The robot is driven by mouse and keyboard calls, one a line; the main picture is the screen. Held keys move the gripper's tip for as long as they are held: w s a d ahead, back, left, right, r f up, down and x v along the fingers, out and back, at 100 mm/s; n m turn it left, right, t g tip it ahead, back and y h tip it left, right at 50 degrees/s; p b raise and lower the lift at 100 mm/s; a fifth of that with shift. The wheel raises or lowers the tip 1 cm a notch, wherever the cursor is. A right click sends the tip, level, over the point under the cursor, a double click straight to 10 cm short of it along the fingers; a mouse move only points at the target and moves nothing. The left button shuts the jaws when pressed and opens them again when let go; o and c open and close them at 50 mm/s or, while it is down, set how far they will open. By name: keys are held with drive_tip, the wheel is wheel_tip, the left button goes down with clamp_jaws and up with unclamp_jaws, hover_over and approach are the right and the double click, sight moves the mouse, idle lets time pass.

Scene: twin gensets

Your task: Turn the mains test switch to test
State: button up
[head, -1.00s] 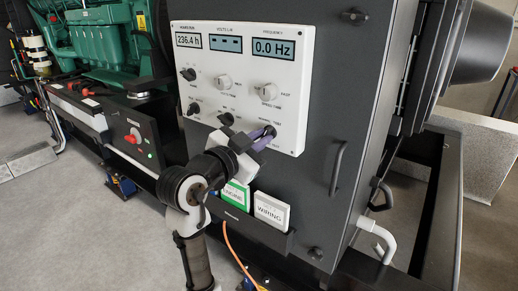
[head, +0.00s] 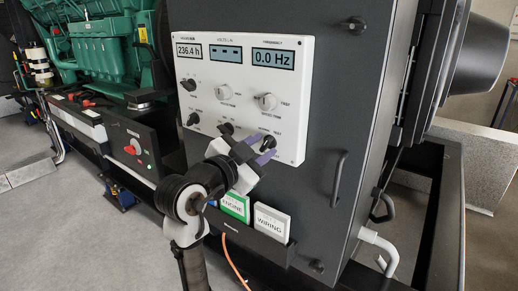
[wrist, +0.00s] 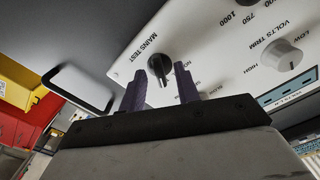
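The mains test switch is a black rotary knob on the white control panel. In the wrist view the knob (wrist: 159,66) sits beside the words MAINS TEST, its narrow bar pointing between my fingers. In the head view the switch (head: 269,142) is at the panel's lower right, partly behind my fingers. My gripper (head: 259,147) is open, with two purple fingers apart and nothing held. In the wrist view my gripper (wrist: 160,88) has a finger either side of the knob's line, tips close to it. Contact cannot be told. Its position labels are partly hidden.
The white panel (head: 240,112) carries other knobs and displays. Below it, a document holder holds green ENGINE (head: 235,205) and white WIRING (head: 271,222) booklets. A cabinet handle (head: 338,180) stands out at right. Grey floor (head: 75,220) is open at left.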

drive_tip(key=shift+s+a, duration=0.1)
drive_tip(key=b+v, duration=0.1)
drive_tip(key=v, duration=1.2)
drive_tip(key=shift+s+a, duration=0.2)
drive_tip(key=shift+s, duration=0.05)
